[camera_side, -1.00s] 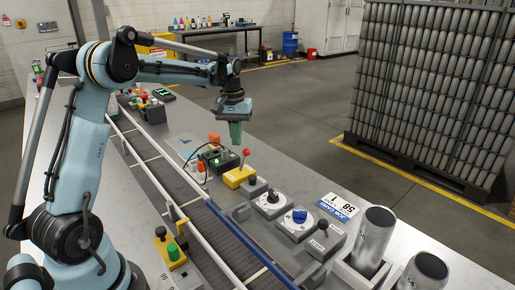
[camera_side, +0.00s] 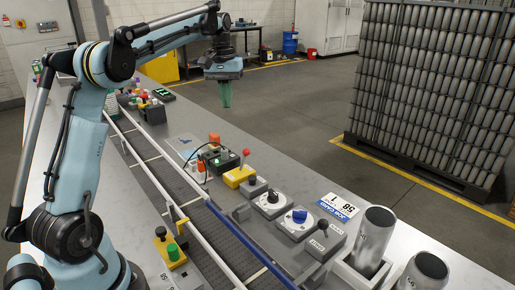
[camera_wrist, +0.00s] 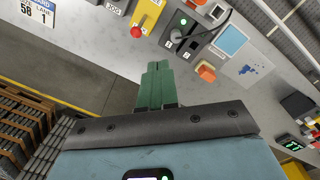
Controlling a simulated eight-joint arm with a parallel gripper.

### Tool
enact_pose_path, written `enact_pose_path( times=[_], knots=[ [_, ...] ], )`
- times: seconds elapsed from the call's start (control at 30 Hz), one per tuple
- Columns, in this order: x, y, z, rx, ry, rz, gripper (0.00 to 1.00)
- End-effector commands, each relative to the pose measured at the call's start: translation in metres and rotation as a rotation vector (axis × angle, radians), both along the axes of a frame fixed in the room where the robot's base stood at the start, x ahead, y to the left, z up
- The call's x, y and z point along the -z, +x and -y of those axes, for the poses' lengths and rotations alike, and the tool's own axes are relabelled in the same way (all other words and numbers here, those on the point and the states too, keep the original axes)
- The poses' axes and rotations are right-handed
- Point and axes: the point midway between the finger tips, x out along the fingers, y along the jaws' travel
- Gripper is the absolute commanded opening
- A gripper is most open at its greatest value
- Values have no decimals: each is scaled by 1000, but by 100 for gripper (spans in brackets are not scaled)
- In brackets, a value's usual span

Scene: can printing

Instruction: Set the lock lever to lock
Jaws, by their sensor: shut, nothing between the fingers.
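A lever with a red ball knob (camera_side: 246,153) rises beside a yellow block (camera_side: 238,177) on the bench; the red knob (camera_wrist: 136,32) and yellow block (camera_wrist: 149,14) also show in the wrist view. I take this as the lock lever, but I cannot read a lock label or its setting. My gripper (camera_side: 225,104) has green fingers, shut and empty, well above the bench and clear of the lever.
A dark box with a green light (camera_side: 217,160) and an orange part (camera_side: 214,138) sit near the lever. Rotary knobs, including a blue one (camera_side: 299,216), and metal cans (camera_side: 376,235) stand nearer the camera. A conveyor (camera_side: 190,190) runs alongside. The air around my gripper is clear.

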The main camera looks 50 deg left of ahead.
Motion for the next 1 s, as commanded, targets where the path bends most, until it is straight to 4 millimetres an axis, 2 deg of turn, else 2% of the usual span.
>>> enact_pose_path(
  times=[0.2,0.67,0.77,1.0],
  knots=[
    [-11,2,0,0,0,0,0],
    [-13,2,3,9,4,6,0],
    [-17,0,15,37,17,27,0],
    [-23,-15,70,173,83,137,0]
  ],
)
